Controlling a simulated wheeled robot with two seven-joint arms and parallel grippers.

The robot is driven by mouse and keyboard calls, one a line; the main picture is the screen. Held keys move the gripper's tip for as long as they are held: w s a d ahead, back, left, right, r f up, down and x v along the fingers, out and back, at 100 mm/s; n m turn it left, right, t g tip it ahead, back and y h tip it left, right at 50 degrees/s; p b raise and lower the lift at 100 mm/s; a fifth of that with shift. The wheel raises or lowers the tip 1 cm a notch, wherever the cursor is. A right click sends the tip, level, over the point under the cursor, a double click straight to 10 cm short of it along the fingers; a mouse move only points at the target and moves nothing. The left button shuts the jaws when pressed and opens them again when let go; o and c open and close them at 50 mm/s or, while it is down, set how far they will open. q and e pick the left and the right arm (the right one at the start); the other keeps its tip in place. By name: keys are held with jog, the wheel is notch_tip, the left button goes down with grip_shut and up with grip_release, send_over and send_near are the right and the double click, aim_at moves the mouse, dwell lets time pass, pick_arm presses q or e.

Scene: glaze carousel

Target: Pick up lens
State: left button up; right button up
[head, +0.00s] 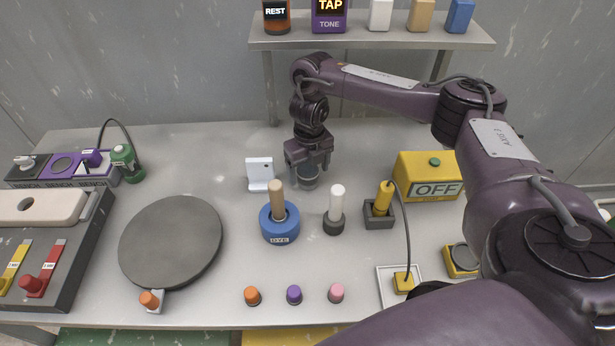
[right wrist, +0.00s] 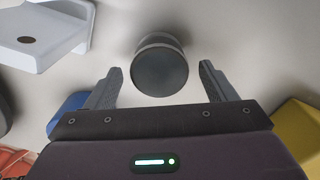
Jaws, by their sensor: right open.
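The lens appears to be the short dark grey cylinder (head: 308,180) standing on the table under my right gripper (head: 306,164) in the head view. In the right wrist view the lens (right wrist: 161,70) shows its round dark face and a lighter ring behind it. My right gripper is open there, with one finger on each side of the lens and a visible gap on both sides. The fingers do not touch it in this view. My left gripper is not in view.
A white stand (head: 259,174) is close left of the lens. A blue base with a wooden peg (head: 277,200), a white-topped peg (head: 336,205) and a yellow OFF box (head: 425,178) are near. A round grey disc (head: 170,240) lies left. A shelf (head: 370,42) is behind.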

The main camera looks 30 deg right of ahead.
notch_tip(320, 180, down, 2)
jog(key=shift+f, duration=0.25)
jog(key=c, duration=1.1)
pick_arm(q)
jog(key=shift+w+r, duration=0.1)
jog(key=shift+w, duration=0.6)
pick_arm(e)
jog(key=shift+w+r, duration=0.1)
jog(key=shift+r, duration=0.05)
